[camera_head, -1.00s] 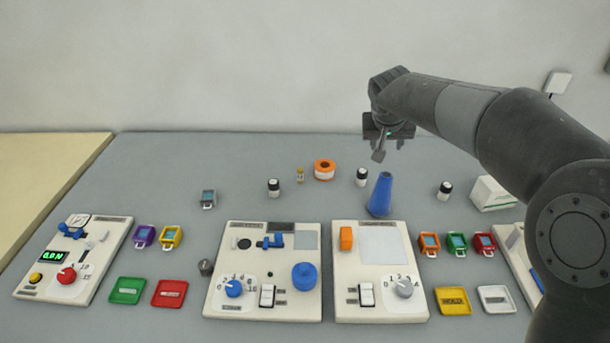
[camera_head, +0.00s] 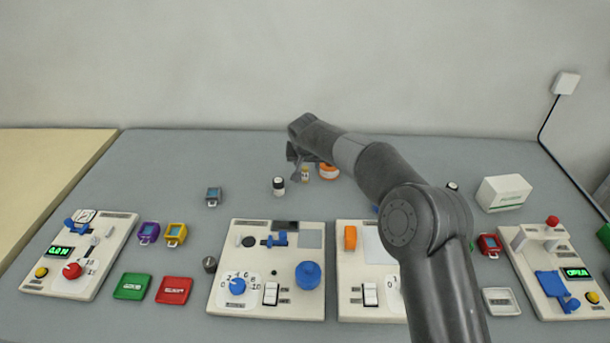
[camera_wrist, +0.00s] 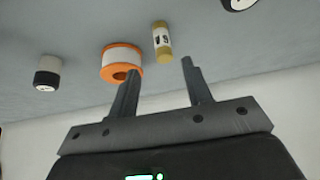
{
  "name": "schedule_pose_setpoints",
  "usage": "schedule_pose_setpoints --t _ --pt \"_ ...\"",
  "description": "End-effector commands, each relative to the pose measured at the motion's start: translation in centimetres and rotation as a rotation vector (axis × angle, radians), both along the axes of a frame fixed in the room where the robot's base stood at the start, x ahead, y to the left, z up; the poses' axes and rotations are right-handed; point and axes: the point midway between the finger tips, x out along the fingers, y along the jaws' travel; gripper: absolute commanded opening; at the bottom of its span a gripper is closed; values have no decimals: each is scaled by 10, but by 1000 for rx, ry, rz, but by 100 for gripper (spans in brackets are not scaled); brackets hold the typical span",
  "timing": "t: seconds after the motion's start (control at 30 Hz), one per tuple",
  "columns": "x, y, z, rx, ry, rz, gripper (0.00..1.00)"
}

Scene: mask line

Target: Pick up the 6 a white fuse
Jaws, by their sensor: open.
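The fuse (camera_head: 305,173) is a small upright cylinder with yellowish end caps and a pale, dark-marked middle. It stands at the back of the table, close to an orange-rimmed white roll (camera_head: 328,171). In the wrist view the fuse (camera_wrist: 162,42) shows just beyond the fingertips, nearer the right finger, with the roll (camera_wrist: 121,63) to its left. My gripper (camera_head: 296,177) is beside the fuse on its left in the head view. In the wrist view my gripper (camera_wrist: 160,72) is open, with nothing between its fingers.
A black-and-white vial (camera_head: 279,186) stands left of the fuse. Another vial (camera_wrist: 47,73) shows at left in the wrist view. Control panels (camera_head: 225,292), coloured trays (camera_head: 131,286) and small coloured devices (camera_head: 175,235) fill the front. A white box (camera_head: 503,193) stands at right.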

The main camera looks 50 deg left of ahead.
Motion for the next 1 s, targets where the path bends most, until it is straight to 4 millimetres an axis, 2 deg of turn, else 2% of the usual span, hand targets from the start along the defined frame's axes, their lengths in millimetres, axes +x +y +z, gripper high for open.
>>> schedule_pose_setpoints --t 0.33,0.7,1.0 --pt "7 9 -21 0 0 0 45" --pt "16 26 -56 1 1 -2 45" --pt "18 28 -59 0 -1 0 45"
